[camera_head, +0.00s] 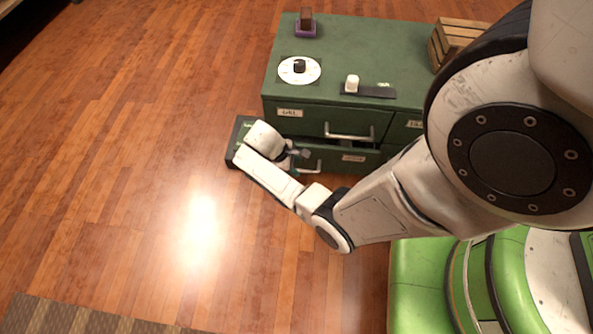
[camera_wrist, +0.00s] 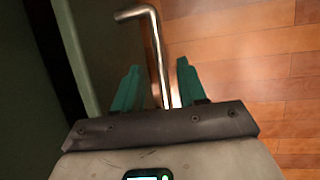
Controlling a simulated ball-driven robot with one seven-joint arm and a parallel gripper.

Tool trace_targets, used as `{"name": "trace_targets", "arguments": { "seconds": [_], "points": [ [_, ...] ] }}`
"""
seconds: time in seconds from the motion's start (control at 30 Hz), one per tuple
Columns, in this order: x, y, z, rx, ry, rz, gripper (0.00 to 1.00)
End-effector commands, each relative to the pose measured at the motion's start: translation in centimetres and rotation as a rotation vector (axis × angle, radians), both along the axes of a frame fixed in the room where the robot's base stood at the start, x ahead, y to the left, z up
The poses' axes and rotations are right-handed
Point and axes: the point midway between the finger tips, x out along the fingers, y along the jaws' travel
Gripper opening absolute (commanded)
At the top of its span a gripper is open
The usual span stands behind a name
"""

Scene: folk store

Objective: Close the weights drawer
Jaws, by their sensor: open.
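The green cabinet (camera_head: 405,62) has drawers with metal handles and small pale labels too small to read surely, so I cannot tell which is the weights drawer. A lower drawer (camera_head: 335,158) appears partly open, with a dark gap above its front. My gripper (camera_head: 297,154) is at the left end of this lower front, partly hidden by my wrist. In the wrist view my gripper (camera_wrist: 155,85) is open, with one teal finger on each side of a bent metal handle (camera_wrist: 153,50). I cannot tell whether the fingers touch it. A green drawer edge (camera_wrist: 78,50) runs along the left.
On the cabinet top are a round white dial (camera_head: 299,70), a white knob on a dark strip (camera_head: 370,91), a purple stand (camera_head: 305,29) and a wooden crate (camera_head: 452,43). The wooden floor at left is clear.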

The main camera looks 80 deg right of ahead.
Motion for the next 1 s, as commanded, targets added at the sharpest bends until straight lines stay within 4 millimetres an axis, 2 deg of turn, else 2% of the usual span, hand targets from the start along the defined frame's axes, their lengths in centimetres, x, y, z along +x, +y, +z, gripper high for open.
{"name": "trace_targets", "arguments": {
  "seconds": [0.03, 0.13, 0.53, 0.9, 1.0],
  "points": [
    [-0.3, -0.1, -1.0, 0.000, 0.001, -0.001, 0.41],
    [-0.6, -0.4, -1.6, 0.000, 0.000, -0.001, 0.41],
    [-0.8, -0.5, -1.9, -0.001, 0.000, 0.000, 0.41],
    [-0.8, -0.5, -1.9, 0.000, 0.000, 0.000, 0.06],
    [-0.8, -0.5, -1.9, 0.000, 0.000, 0.000, 0.00]
  ]
}}
